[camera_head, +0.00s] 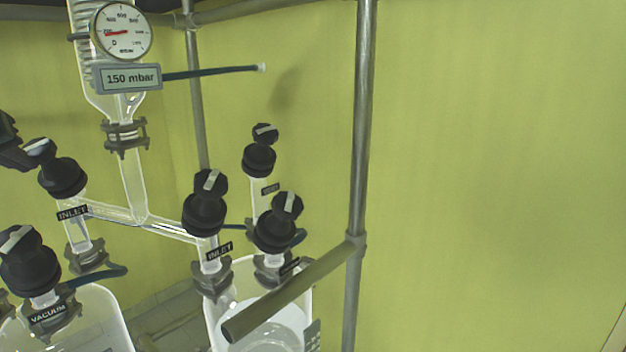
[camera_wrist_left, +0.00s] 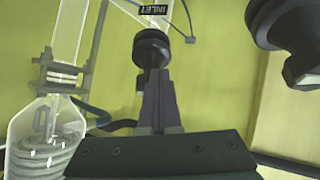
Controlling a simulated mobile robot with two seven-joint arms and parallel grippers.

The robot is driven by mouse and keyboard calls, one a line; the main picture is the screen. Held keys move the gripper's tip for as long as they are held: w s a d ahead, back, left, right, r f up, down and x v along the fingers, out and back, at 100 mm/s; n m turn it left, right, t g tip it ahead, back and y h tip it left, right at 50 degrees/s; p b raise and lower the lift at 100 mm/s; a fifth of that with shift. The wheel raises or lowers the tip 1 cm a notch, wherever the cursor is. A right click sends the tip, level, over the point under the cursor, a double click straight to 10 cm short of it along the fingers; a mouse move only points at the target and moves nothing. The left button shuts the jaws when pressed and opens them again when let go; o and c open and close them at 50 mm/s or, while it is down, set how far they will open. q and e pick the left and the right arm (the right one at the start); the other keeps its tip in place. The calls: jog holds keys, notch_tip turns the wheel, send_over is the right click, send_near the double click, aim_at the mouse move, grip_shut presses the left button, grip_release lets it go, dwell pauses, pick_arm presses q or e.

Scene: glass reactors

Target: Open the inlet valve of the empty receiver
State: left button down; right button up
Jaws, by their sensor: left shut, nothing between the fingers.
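The left inlet valve has a black knob (camera_head: 62,176) with a pale mark on its tip, above an INLET label on the left glass branch. The right inlet valve has a similar knob (camera_head: 204,205) above its own INLET label. The left receiver (camera_head: 108,318) is cut off at the bottom, so its contents are unclear. The right receiver (camera_head: 212,318) seems to hold some liquid. My left gripper (camera_head: 14,148) is at the left edge, beside the left inlet knob's tip. In the left wrist view its shut, empty fingers (camera_wrist_left: 157,88) point at a black knob (camera_wrist_left: 151,48) near an INLET label.
A vacuum valve knob (camera_head: 30,262) stands in front of the left inlet. Two more black knobs (camera_head: 278,222) (camera_head: 259,158) stand right of the right inlet. A metal bar (camera_head: 290,292) crosses before the right receiver. A gauge (camera_head: 122,31) hangs above. The right side is clear.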

pick_arm(q)
jog(key=shift+d+r, duration=0.1)
jog(key=shift+d, duration=0.05)
jog(key=shift+w+d+r+p, duration=0.25)
jog(key=shift+w+d+p, duration=0.35)
jog(key=shift+d+p, duration=0.35)
jog(key=shift+w+r, duration=0.1)
jog(key=shift+w, duration=0.15)
dwell(0.3)
jog(key=s+d+r+p, duration=0.1)
jog(key=s+r+p, duration=0.2)
jog(key=p, duration=0.8)
jog(key=shift+s+d+r, duration=0.15)
jog(key=shift+s+r, duration=0.1)
jog(key=shift+r, duration=0.65)
